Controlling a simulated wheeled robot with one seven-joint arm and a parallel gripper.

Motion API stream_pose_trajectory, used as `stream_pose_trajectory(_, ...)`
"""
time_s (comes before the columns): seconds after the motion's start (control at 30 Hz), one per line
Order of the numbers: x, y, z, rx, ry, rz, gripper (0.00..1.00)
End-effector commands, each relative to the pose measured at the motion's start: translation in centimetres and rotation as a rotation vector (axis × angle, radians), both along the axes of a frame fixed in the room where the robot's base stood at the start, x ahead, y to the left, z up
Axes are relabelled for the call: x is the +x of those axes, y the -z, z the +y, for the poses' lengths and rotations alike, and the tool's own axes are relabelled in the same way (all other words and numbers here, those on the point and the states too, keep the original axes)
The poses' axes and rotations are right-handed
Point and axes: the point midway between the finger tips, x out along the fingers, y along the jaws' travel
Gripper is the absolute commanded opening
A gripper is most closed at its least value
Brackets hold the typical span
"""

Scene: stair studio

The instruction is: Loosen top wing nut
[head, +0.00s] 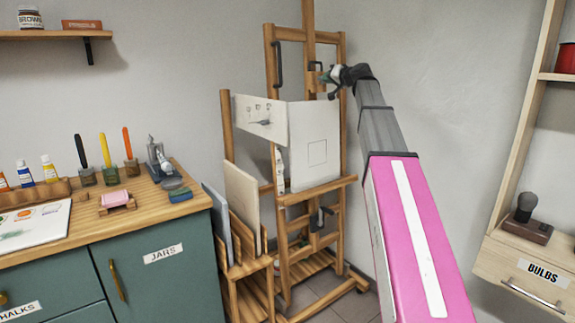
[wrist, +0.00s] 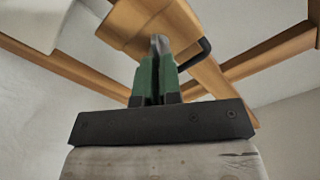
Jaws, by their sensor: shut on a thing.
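The wooden easel (head: 340,150) stands in the corner, with a tall centre mast (head: 308,20). My gripper (head: 325,77) reaches the mast near the top of the easel. In the wrist view, the green fingers of my gripper (wrist: 157,68) are shut on a small grey metal piece, which looks like the top wing nut (wrist: 158,43). Only its end shows between the fingertips, against the wooden part (wrist: 140,22) of the easel. In the head view the nut is too small and covered to make out.
A white canvas (head: 316,150) and a sketch sheet (head: 259,117) sit on the easel below my gripper. Black handles (head: 278,65) stick out from the frame. A green cabinet (head: 150,265) stands at left, and a shelf unit with a BULBS drawer (head: 535,275) at right.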

Motion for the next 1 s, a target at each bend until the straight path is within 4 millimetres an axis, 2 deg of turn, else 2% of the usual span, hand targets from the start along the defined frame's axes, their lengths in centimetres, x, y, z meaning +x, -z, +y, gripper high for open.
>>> stream_pose_trajectory(0.03, 0.1, 0.0, 0.0, -0.013, -0.002, -0.010, 0.12)
stream_pose_trajectory(0.1, 0.1, 0.0, 0.0, -0.008, -0.002, -0.007, 0.34)
stream_pose_trajectory(0.47, -0.2, 0.0, -0.1, -0.006, -0.001, -0.005, 0.34)
stream_pose_trajectory(1.0, -3.7, -0.3, -2.6, -0.006, 0.001, -0.004, 0.34)
